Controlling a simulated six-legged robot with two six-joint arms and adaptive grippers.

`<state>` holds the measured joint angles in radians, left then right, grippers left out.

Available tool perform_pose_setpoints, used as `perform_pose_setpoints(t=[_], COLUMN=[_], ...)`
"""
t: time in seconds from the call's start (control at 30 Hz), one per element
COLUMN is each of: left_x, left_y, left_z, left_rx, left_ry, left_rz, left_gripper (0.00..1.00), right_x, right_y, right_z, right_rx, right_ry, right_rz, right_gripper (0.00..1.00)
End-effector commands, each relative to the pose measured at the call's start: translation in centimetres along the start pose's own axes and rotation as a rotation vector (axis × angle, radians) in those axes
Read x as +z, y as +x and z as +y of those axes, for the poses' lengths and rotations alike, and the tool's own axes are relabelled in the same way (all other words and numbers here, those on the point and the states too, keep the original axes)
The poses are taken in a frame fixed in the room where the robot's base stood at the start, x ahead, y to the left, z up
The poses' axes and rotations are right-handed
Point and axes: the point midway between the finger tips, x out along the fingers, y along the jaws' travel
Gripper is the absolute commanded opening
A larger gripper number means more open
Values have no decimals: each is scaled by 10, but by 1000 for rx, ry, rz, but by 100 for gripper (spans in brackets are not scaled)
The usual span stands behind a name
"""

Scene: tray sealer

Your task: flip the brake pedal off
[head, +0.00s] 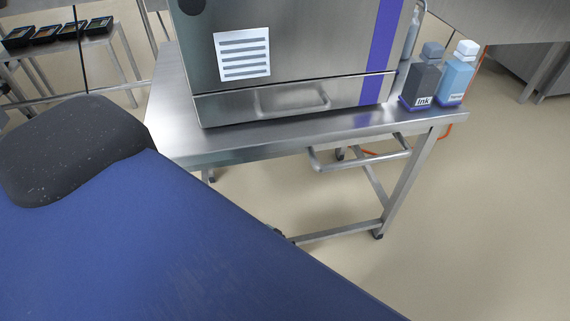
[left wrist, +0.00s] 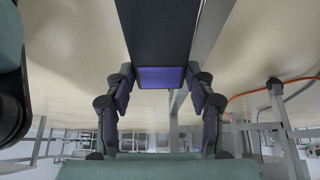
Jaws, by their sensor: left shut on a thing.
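The brake pedal cannot be made out in either view. The steel table (head: 285,142) stands at centre in the head view, with small dark feet or casters such as one at the front right leg (head: 378,236). The front left foot is partly hidden behind the large blue surface in front. In the left wrist view, which looks upside down, my left gripper (left wrist: 160,92) has its two fingers on either side of a dark block with a purple end (left wrist: 161,77) and is shut on it. My right gripper is in neither view.
A steel sealer (head: 345,65) with a purple stripe stands on the table. A dark ink bottle (head: 421,84) and a blue bottle (head: 457,75) stand at its right end. A handle bar (head: 360,161) juts below the table edge. An orange cable (left wrist: 240,94) runs nearby. The floor right is clear.

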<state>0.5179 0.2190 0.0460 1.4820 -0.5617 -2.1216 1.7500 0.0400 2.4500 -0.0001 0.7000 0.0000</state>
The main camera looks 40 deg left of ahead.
Motion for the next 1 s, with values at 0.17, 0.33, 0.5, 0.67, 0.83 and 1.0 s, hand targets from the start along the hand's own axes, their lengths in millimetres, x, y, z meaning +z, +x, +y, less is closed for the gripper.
perform_pose_setpoints(t=[0.17,0.33,0.5,0.67,0.83,1.0], left_x=[7,4,2,1,1,-1], left_y=[0,0,0,0,0,2], left_z=[2,1,0,0,0,1], left_rx=[3,1,0,-1,0,5], left_ry=[-1,-1,0,0,0,0], left_rz=[-11,-6,-4,-3,-5,-36], left_gripper=[65,77,77,77,77,77], right_x=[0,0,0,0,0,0], right_y=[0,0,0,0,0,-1], right_z=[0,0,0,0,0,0], right_rx=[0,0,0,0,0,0], right_ry=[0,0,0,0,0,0], right_rz=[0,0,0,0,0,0], right_gripper=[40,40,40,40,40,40])
